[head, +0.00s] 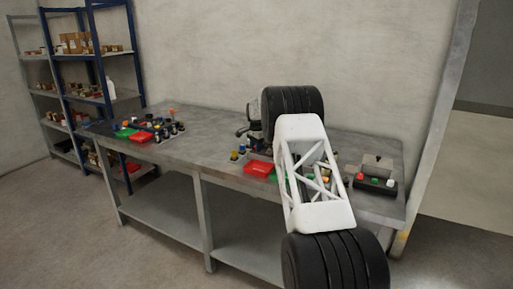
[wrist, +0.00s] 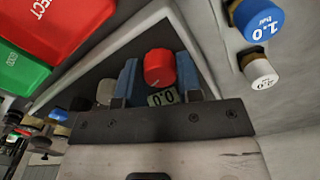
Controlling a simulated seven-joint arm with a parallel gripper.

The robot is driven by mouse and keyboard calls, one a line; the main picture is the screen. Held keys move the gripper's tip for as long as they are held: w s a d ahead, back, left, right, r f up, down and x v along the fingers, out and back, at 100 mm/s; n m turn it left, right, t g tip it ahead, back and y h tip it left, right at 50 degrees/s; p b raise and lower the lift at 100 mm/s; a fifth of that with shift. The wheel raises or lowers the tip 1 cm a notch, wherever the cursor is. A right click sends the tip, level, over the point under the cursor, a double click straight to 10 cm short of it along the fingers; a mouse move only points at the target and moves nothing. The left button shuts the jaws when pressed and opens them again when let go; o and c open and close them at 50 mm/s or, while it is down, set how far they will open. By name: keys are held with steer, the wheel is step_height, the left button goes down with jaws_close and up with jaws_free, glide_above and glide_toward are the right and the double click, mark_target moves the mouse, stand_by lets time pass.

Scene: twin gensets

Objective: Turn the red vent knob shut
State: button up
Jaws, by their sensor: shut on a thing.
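The red vent knob (wrist: 159,66) shows in the wrist view, just beyond the middle of the dark gripper bar. My gripper (wrist: 158,72) has one blue finger on each side of the knob and is shut on it. A small plate reading 0.0 (wrist: 162,98) sits just below the knob, between the fingers. I cannot make out how far the knob is turned. In the head view my white and black arm reaches over the right part of the bench and hides my gripper and the spot where it works.
A blue knob marked 1.0 bar (wrist: 260,20) and a white knob (wrist: 260,72) stand to the right in the wrist view. Red (wrist: 68,22) and green (wrist: 20,68) labelled surfaces are at left. The grey bench (head: 215,150) holds a red tray (head: 258,168) and a grey box (head: 377,166).

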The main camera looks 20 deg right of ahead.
steer(key=shift+r, duration=0.1)
steer(key=o, duration=0.9)
steer(key=shift+o, duration=0.2)
steer(key=shift+r, duration=3.8)
steer(key=shift+r, duration=0.15)
